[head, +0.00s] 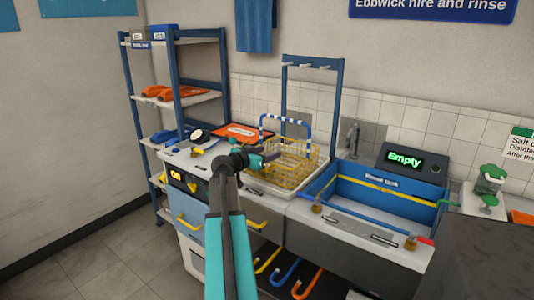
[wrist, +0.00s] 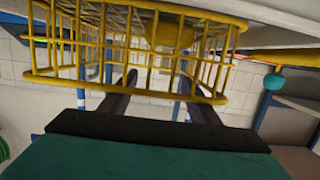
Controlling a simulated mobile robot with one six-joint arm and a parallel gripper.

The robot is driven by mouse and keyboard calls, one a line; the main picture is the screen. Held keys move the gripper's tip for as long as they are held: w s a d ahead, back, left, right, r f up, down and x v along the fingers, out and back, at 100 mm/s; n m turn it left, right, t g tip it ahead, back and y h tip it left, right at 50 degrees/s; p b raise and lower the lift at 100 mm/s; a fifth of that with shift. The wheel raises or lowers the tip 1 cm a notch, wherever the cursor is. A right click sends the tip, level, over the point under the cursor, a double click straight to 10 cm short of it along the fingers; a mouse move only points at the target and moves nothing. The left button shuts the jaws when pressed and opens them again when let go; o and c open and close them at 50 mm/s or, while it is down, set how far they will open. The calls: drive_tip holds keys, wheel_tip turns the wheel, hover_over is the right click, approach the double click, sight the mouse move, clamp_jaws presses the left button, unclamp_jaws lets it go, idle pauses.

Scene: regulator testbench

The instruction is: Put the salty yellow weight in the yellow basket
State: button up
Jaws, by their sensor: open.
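The yellow wire basket (head: 290,172) stands on the counter left of the sink, with a blue-and-white striped handle. In the wrist view the basket (wrist: 85,58) fills the top, close to my gripper (wrist: 158,82). A yellow lump (wrist: 172,32) shows behind its wires; it may be the yellow weight, seemingly inside the basket. My gripper also shows in the head view (head: 272,155), at the basket's left side. Its fingers are apart with nothing seen between them. Whether they touch the wires I cannot tell. I see no salt marks.
The rinse sink (head: 375,190) is right of the basket; a display (head: 404,160) behind it reads "Empty". An orange mat (head: 243,132) lies behind the arm. A small yellow item (head: 197,152) is on the left counter. A blue shelf rack (head: 175,95) stands at left.

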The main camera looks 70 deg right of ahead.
drive_tip(key=shift+f+p, duration=0.3)
drive_tip(key=shift+p, duration=0.05)
drive_tip(key=shift+r+p, duration=0.55)
drive_tip(key=shift+p, duration=0.25)
drive_tip(key=b+v, duration=0.1)
drive_tip(key=v, duration=1.1)
drive_tip(key=shift+b, duration=0.3)
drive_tip(key=shift+w+d+r, duration=0.1)
